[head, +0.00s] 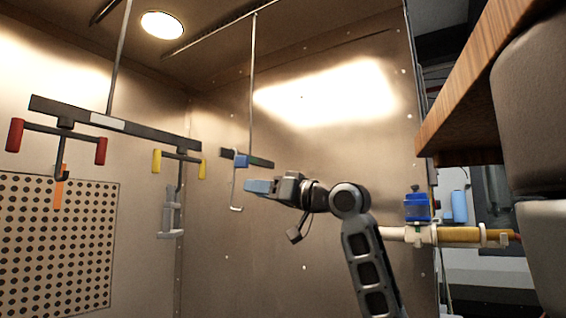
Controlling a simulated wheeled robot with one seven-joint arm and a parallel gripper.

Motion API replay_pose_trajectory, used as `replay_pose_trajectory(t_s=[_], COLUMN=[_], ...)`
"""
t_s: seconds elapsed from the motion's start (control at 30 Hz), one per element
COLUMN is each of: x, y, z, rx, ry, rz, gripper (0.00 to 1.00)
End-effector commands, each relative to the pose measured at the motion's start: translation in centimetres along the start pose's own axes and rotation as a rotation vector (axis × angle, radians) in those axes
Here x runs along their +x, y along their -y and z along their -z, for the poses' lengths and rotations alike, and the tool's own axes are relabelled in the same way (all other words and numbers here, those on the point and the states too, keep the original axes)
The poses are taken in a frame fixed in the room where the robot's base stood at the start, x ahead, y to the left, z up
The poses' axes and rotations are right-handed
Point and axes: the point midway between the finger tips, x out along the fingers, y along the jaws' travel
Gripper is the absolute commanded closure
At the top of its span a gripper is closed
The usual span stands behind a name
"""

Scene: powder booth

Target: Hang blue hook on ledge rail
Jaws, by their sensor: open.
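The blue hook (240,160) has a blue grip at a short dark bar (262,163), and its thin pale rod hangs below with an upturned end. The short bar hangs from a thin vertical rod. My gripper (258,187) points left, just below and right of the blue grip, in front of the booth's back wall. It is open. A paler blue block shows at its tip; I cannot tell whether that is a finger or part of the hook. Which part is the ledge rail is not clear from this view.
A long dark bar (85,113) at left carries a red-gripped hook (62,130) and a yellow-gripped hook (180,156) with a grey part below. A perforated panel (60,245) is on the left wall. A wooden edge (480,85) and a blue container (417,207) are at right.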

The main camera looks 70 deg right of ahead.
Motion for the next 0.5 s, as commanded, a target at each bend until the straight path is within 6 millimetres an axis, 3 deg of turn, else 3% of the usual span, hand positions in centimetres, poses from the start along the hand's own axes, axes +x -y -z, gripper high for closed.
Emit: replay_pose_trajectory(t_s=[0.03, 0.2, 0.33, 0.5], x=[-0.8, -2.8, -3.7, -3.8], y=[-0.2, 0.0, 0.1, 0.2], z=[2.0, 6.1, 7.7, 8.3], rx=[-0.043, -0.137, -0.179, -0.195], ry=[0.017, 0.091, 0.129, 0.147], rz=[-0.011, -0.041, -0.059, -0.066], gripper=[0.57, 0.57, 0.57, 0.57])
